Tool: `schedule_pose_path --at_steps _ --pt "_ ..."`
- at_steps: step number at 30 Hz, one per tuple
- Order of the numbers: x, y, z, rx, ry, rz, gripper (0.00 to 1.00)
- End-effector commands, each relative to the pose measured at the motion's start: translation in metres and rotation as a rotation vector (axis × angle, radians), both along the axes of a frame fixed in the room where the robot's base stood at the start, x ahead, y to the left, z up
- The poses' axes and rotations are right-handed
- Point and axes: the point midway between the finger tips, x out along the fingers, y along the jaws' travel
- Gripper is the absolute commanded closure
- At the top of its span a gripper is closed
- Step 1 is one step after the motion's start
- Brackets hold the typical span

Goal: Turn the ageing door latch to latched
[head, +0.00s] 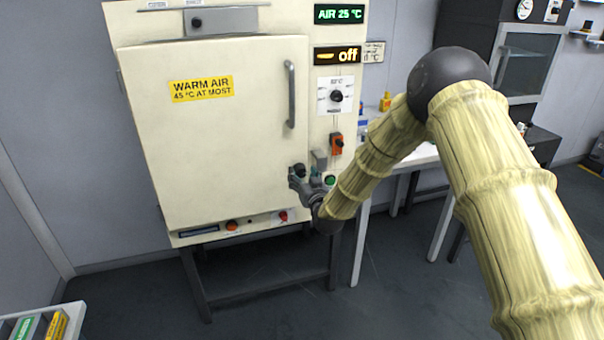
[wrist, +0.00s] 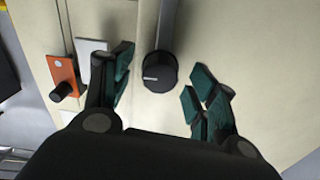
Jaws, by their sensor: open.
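The ageing cabinet's cream door (head: 225,130) looks closed. The latch is a round black knob (wrist: 158,72) with a short white mark on its face, low on the door's right side. It also shows, partly covered, in the head view (head: 299,169). My gripper (wrist: 160,78) is open, with one finger on each side of the knob and gaps visible between. I cannot tell how deep the fingertips reach. In the head view my gripper (head: 304,181) is at the door's lower right edge and hides part of the latch area.
A grey bar handle (head: 291,95) runs down the door above the knob. Right of the door are an orange switch (head: 336,143), a grey plate (head: 319,160) and a dial (head: 336,96). A white table (head: 415,158) stands to the right.

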Motion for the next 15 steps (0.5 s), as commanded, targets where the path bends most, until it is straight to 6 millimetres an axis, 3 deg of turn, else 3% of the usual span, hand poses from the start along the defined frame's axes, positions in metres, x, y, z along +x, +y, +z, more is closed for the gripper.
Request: schedule_pose_path --at_steps 6,15 --pt "0.014 0.005 -0.001 0.000 0.001 0.000 0.42" --pt "0.016 0.005 -0.001 0.001 0.001 0.000 0.42"
